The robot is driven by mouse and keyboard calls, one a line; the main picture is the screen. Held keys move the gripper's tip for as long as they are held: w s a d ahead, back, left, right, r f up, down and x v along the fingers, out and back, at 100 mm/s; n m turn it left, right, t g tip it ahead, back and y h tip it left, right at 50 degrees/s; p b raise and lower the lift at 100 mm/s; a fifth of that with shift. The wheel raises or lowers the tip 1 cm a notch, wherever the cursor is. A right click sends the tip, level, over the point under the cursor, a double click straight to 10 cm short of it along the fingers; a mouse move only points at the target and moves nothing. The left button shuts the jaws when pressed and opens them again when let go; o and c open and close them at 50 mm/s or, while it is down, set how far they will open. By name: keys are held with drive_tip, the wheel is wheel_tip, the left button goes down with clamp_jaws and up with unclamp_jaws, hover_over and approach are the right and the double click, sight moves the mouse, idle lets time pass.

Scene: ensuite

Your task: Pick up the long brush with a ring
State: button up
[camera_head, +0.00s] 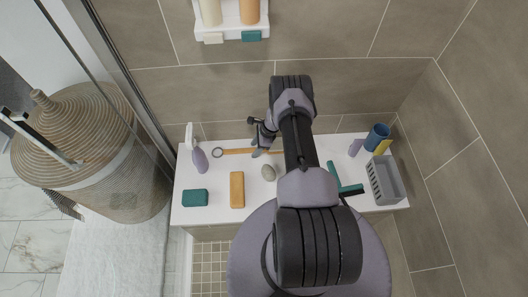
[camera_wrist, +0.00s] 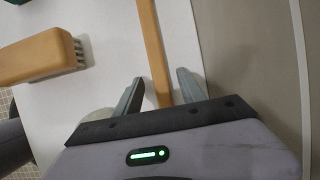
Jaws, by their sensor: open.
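The long brush with a ring (camera_head: 236,151) lies on the white bench top. Its thin tan handle runs left to right near the wall, with a metal ring at its left end. My gripper (camera_wrist: 160,92) is open, with one grey finger on each side of the handle. I cannot tell whether the fingers touch it. My gripper (camera_head: 260,148) is low over the bench in the head view.
A wooden brush with bristles (camera_wrist: 35,55) lies left of the fingers in the wrist view. The bench (camera_head: 218,170) also holds a purple spray bottle (camera_head: 199,158), a green block (camera_head: 195,198), a grey stone (camera_head: 268,172), a green squeegee (camera_head: 336,178) and a grey basket (camera_head: 388,186). The tiled wall is close behind.

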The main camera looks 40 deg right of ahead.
drive_tip(key=shift+r, duration=0.1)
clamp_jaws()
drive_tip(key=shift+r, duration=0.1)
